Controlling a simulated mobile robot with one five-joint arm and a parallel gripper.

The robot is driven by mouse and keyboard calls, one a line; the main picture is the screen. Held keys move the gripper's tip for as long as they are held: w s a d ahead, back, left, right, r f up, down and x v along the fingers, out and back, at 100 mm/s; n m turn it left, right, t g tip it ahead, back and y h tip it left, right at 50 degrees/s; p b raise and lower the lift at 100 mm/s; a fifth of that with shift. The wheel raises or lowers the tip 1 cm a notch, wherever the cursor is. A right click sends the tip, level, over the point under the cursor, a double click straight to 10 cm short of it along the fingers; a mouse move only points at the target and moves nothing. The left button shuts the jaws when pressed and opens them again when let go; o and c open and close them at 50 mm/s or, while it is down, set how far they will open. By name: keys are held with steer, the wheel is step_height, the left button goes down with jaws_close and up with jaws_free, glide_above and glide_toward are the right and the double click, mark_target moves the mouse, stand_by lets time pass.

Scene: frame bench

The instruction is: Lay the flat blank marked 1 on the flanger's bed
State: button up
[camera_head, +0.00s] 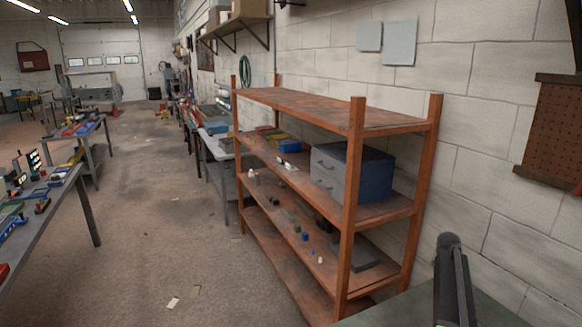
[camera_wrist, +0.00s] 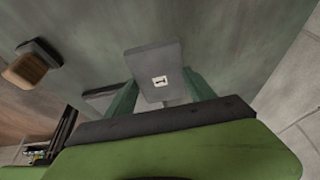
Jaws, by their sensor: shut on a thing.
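The flat blank marked 1 (camera_wrist: 153,61) is a grey plate with a white label in the wrist view. My gripper (camera_wrist: 160,94) is shut on it; its two green fingers stand at the blank's sides near its lower part. The blank shows against a grey-green bench top (camera_wrist: 225,40); I cannot tell whether it touches that surface. Another flat grey piece (camera_wrist: 103,97) shows partly behind the left finger. I cannot make out the flanger or its bed in either view.
A wooden-ended object with a dark top (camera_wrist: 32,65) is at the wrist view's left. In the head view, an orange shelf rack (camera_head: 352,190) holding a grey-blue box (camera_head: 372,173) stands by the wall. A grey-green bench top (camera_head: 400,312) is at lower right. The aisle floor (camera_head: 150,190) is largely clear.

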step_height(320, 180, down, 5)
steer(key=b, duration=0.4)
steer(key=shift+f, duration=0.2)
steer(key=shift+r+p, duration=4.05)
steer(key=shift+r, duration=0.05)
step_height(320, 180, down, 8)
steer(key=b, duration=0.8)
steer(key=shift+f, duration=0.1)
steer(key=shift+r+p, duration=0.3)
steer(key=shift+r, duration=0.1)
steer(key=shift+f, duration=0.1)
steer(key=s+d, duration=0.5)
steer(key=s, duration=0.9)
steer(key=s+d, duration=0.6)
steer(key=s, duration=0.8)
steer(key=s+d, duration=0.5)
steer(key=s, duration=0.9)
steer(key=shift+d, duration=0.2)
step_height(320, 180, down, 4)
steer(key=b, duration=0.4)
steer(key=shift+r, duration=0.25)
